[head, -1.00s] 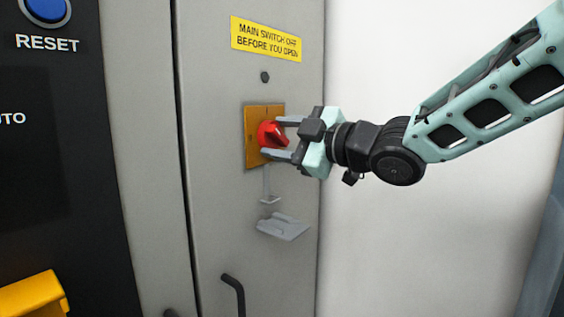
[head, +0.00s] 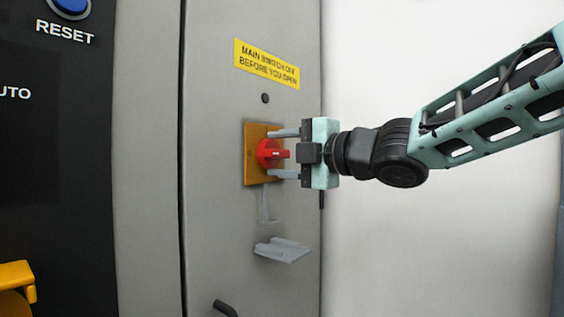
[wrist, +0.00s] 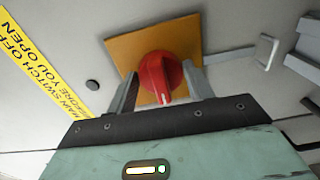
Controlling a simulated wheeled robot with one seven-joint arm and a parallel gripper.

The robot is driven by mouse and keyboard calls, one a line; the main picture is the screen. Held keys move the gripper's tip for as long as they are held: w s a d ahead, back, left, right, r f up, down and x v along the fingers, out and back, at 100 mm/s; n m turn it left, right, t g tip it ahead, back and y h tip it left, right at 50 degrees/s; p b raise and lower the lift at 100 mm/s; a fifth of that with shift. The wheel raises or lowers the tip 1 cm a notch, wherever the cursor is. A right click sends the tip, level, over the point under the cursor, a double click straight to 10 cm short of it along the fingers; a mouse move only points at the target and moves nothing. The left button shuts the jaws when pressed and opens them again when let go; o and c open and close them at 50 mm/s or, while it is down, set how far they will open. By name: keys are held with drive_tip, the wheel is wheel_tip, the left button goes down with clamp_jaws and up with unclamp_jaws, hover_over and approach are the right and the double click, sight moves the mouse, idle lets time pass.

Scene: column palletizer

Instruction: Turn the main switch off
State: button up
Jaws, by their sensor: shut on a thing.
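The main switch is a red rotary knob (head: 266,152) on an orange-yellow square plate (head: 250,165), set in a grey cabinet door. In the head view its grip bar lies about level and points right toward my gripper. My gripper (head: 277,154) is at the knob from the right, one finger above and one below. In the wrist view the knob (wrist: 158,70) sits between the two fingers (wrist: 160,92), its white mark toward the palm. The gripper is shut on the knob. The fingertips' exact contact is partly hidden by the knob.
A yellow label (head: 267,64) reading "MAIN SWITCH OFF BEFORE YOU OPEN" is above the switch. Below it, a small grey bracket (head: 283,250) juts out, with a dark handle (head: 225,308) lower down. A black panel with a blue RESET button (head: 70,6) stands left. The white wall at right is clear.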

idle(0.4)
drive_tip(key=o, duration=1)
drive_tip(key=shift+c, duration=0.2)
drive_tip(key=shift+d, duration=0.1)
drive_tip(key=p+v, duration=0.1)
drive_tip(key=v, duration=1.6)
drive_tip(key=shift+p, duration=0.35)
drive_tip(key=shift+s+f, duration=0.1)
drive_tip(key=shift+f, duration=0.05)
